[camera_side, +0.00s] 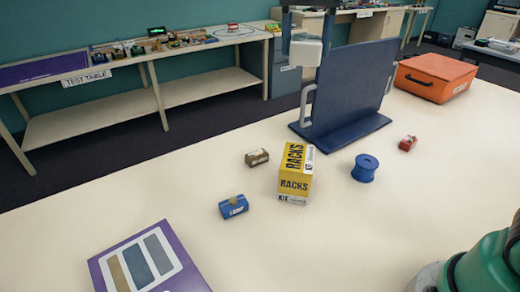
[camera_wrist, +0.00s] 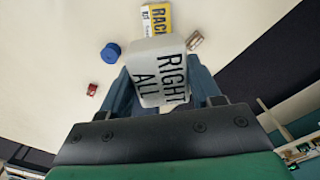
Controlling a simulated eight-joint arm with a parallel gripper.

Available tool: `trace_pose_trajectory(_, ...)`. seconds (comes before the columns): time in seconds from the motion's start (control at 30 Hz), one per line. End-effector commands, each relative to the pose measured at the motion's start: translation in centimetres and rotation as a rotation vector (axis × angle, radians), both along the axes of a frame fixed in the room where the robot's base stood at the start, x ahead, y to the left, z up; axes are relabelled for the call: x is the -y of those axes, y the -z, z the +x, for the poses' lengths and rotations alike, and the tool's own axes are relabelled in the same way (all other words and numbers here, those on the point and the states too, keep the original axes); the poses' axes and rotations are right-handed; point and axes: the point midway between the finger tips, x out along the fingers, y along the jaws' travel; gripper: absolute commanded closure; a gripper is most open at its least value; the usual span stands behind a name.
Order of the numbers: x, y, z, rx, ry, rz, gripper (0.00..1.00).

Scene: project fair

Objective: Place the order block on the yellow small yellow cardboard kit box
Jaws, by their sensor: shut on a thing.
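My gripper (camera_side: 306,42) is at the top of the side view, shut on a white block (camera_side: 305,53), high above the table. In the wrist view the white block (camera_wrist: 158,72) sits between my gripper's blue fingers (camera_wrist: 160,88) and bears the words "RIGHT" and "ALL". I take it as the order block. The yellow kit box (camera_side: 295,158), marked "RACKS" and "KIT", stands on the table below my gripper, nearer the side camera. Its top looks bare. In the wrist view the yellow box (camera_wrist: 157,18) shows beyond the block, partly covered by it.
Around the box are a brown block (camera_side: 257,157), a blue labelled block (camera_side: 233,206), a blue spool (camera_side: 365,168) and a small red block (camera_side: 408,143). A blue panel with handles (camera_side: 350,85) stands behind. An orange case (camera_side: 436,77) and purple board (camera_side: 145,262) lie further out.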

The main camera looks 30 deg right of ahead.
Motion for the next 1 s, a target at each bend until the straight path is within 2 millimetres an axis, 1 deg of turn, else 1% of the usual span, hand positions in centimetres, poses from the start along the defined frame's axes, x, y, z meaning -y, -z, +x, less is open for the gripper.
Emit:
trace_pose_trajectory(0.03, 0.8, -0.4, 0.3, 0.0, 0.026, 0.0, 0.96)
trace_pose_trajectory(0.13, 1.5, -0.6, 0.5, 0.0, 0.05, 0.0, 0.96)
trace_pose_trajectory(0.27, 1.7, 0.9, 0.6, 0.0, 0.055, 0.0, 0.96)
trace_pose_trajectory(0.47, 1.6, 5.1, 0.4, 0.0, 0.053, 0.0, 0.96)
trace_pose_trajectory(0.8, 1.6, 12.9, 0.5, 0.0, 0.052, 0.0, 0.96)
trace_pose_trajectory(0.9, 1.6, 14.4, 0.5, 0.0, 0.052, 0.0, 0.96)
trace_pose_trajectory(1.0, 1.6, 15.3, 0.5, 0.0, 0.052, 0.0, 0.96)
